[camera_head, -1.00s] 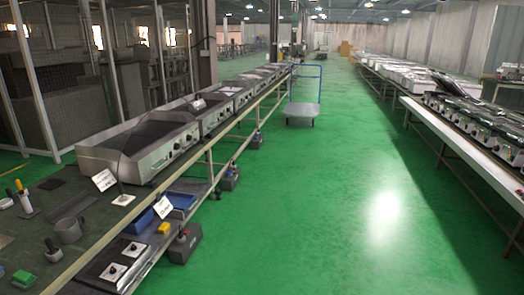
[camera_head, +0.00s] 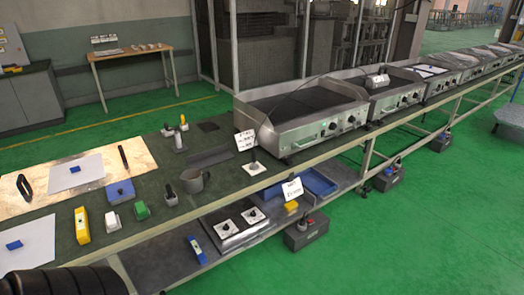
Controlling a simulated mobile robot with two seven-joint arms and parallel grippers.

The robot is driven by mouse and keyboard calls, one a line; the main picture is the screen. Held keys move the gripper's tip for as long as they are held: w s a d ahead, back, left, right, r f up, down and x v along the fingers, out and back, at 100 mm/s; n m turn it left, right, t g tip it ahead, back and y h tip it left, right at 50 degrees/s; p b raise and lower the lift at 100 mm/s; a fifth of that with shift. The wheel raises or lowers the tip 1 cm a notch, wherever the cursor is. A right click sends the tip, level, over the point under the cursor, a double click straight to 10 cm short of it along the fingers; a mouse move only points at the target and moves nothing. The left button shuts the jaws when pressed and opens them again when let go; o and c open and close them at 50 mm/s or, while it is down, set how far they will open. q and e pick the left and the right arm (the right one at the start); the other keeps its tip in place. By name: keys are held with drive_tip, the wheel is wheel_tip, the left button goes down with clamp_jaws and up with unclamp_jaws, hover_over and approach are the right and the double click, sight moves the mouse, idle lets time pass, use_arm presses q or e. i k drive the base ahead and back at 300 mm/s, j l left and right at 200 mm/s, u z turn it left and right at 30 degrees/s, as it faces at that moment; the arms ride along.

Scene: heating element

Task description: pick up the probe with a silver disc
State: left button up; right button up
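No probe with a clearly visible silver disc can be made out at this size. On the green-topped workbench (camera_head: 150,215), a small tool with a dark upright handle (camera_head: 170,194) stands left of a grey mug (camera_head: 193,182). A holder with upright handled tools (camera_head: 180,138) is further back. I cannot tell which of these is the probe. Neither of my grippers shows in the head view.
A yellow tool (camera_head: 82,224), a green block (camera_head: 141,211) and a blue box (camera_head: 120,191) lie on the bench's left part. Steel griddles (camera_head: 305,118) line it to the right. A lower shelf holds a two-plate panel (camera_head: 240,222).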

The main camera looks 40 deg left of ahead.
sight(254, 166)
drive_tip(key=i+u, duration=0.7)
drive_tip(key=i+l+u, duration=0.15)
drive_tip(key=u, duration=0.2)
drive_tip(key=i+l+u, duration=0.15)
drive_tip(key=i+u, duration=0.2)
drive_tip(key=u, duration=0.15)
drive_tip(key=i+l+u, duration=0.25)
drive_tip(key=u, duration=0.2)
drive_tip(key=i+l+u, duration=0.3)
drive_tip(key=u, duration=0.2)
drive_tip(key=i+l+u, duration=0.15)
drive_tip(key=l+u, duration=0.3)
